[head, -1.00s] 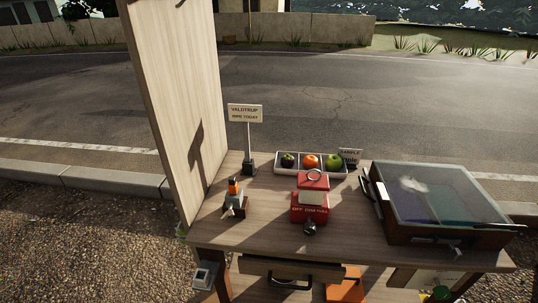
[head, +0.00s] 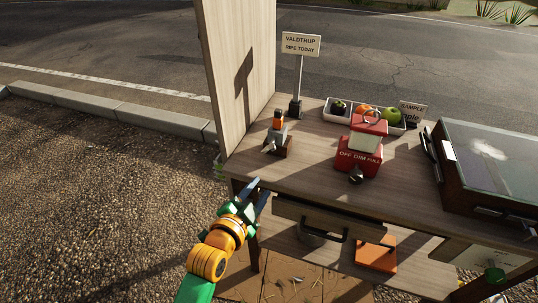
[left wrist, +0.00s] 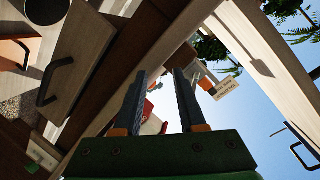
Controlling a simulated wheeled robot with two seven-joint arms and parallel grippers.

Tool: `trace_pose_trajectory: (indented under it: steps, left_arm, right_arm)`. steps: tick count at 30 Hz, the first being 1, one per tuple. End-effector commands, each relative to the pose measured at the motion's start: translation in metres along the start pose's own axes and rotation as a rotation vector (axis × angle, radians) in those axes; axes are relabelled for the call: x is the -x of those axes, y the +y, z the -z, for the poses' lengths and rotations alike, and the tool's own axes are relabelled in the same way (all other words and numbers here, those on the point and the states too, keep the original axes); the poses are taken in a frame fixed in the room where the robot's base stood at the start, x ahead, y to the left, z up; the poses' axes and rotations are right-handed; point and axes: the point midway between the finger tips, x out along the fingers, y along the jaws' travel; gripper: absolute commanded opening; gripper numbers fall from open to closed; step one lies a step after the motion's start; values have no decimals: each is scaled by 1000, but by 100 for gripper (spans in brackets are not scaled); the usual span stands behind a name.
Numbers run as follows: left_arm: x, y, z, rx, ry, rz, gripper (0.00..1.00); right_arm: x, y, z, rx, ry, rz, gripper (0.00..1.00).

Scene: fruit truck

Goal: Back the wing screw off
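A small wooden block with an orange-topped grey fitting (head: 278,138) stands at the left of the tabletop, near the tall panel. A light grey piece juts from its left side and may be the wing screw; it is too small to be sure. My left gripper (head: 258,192) is below and left of this fitting, just off the table's front left edge, apart from it. In the left wrist view the two fingers (left wrist: 160,74) are spread with nothing clearly held between them. My right gripper is not in view.
The table (head: 325,180) has a drawer with a dark handle (head: 327,232) below its front edge. A tall wooden panel (head: 240,70) rises at the left.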

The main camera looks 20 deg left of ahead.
Motion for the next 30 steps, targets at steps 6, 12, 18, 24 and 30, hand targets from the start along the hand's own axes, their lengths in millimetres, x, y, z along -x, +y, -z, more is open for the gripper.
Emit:
trace_pose_trajectory:
  steps: [6, 12, 18, 24, 30]
  left_arm:
    - [-16, -46, 37, -170, 136, 217, 40]
    - [-50, -54, 43, -175, 138, 223, 40]
    - [-76, -59, 46, -175, 137, 221, 40]
    - [-81, -60, 47, -174, 136, 219, 40]
    - [-80, -60, 47, -174, 136, 219, 16]
  right_arm:
    - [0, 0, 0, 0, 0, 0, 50]
    - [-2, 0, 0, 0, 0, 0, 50]
    - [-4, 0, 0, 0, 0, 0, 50]
    - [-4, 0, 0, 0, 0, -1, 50]
    - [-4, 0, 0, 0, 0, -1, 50]
